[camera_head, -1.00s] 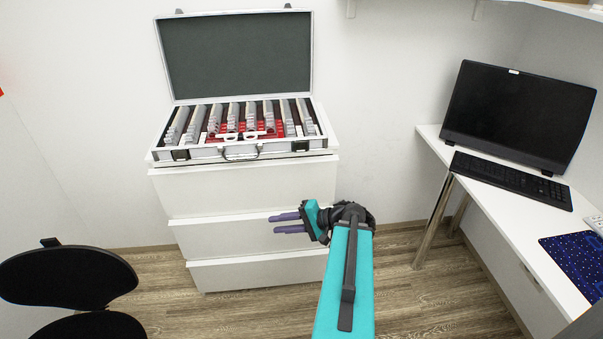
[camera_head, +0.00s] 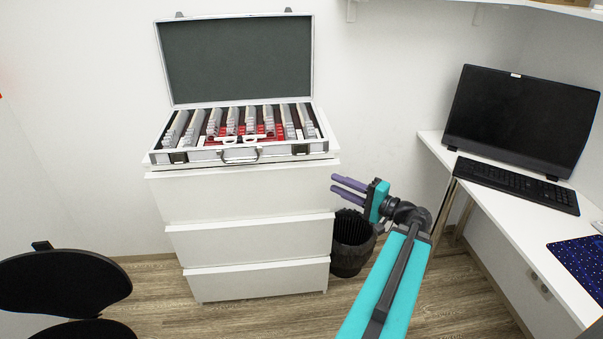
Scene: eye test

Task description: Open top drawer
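A white chest of three drawers (camera_head: 256,283) stands against the back wall. Its top drawer (camera_head: 240,193) looks shut, with a plain front and no knob visible. The middle drawer (camera_head: 245,241) also looks shut. My gripper (camera_head: 333,184) is just right of the chest in the picture, at the height of the top drawer's front. Its two purple fingers point left and stand a little apart, with nothing between them. The fingertips are close to the top drawer's right edge in the picture; I cannot tell the distance in depth.
An open case (camera_head: 240,155) of lenses lies on top of the chest. A dark waste bin (camera_head: 351,246) stands on the floor right of the chest. A white desk (camera_head: 512,208) with a monitor (camera_head: 520,119) and keyboard (camera_head: 515,183) is at right. A black chair (camera_head: 62,284) is at lower left.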

